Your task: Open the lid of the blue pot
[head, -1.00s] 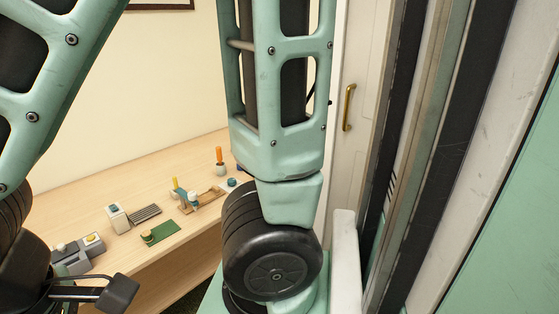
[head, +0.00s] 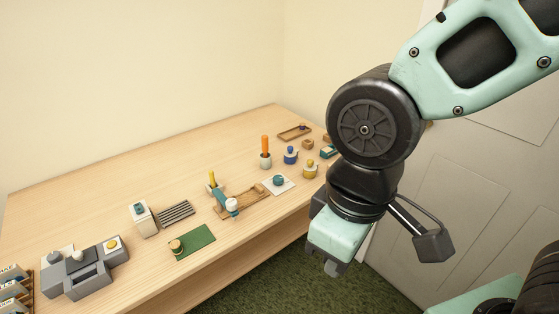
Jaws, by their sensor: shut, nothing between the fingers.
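A small blue pot (head: 290,155) stands upright on the wooden table (head: 120,190), toward its far right end. It looks to have a rounded blue top; at this size I cannot make out the lid's seam. My gripper (head: 334,268) hangs past the table's front edge, to the right of and nearer than the pot. It is well apart from the pot, and it is shut and empty.
A yellow-topped pot (head: 310,170) stands close to the blue pot. A teal pot on a white sheet (head: 278,184) and an orange-handled holder (head: 265,155) are also near. A wooden tray (head: 294,132) lies behind. A white door (head: 450,180) stands at right.

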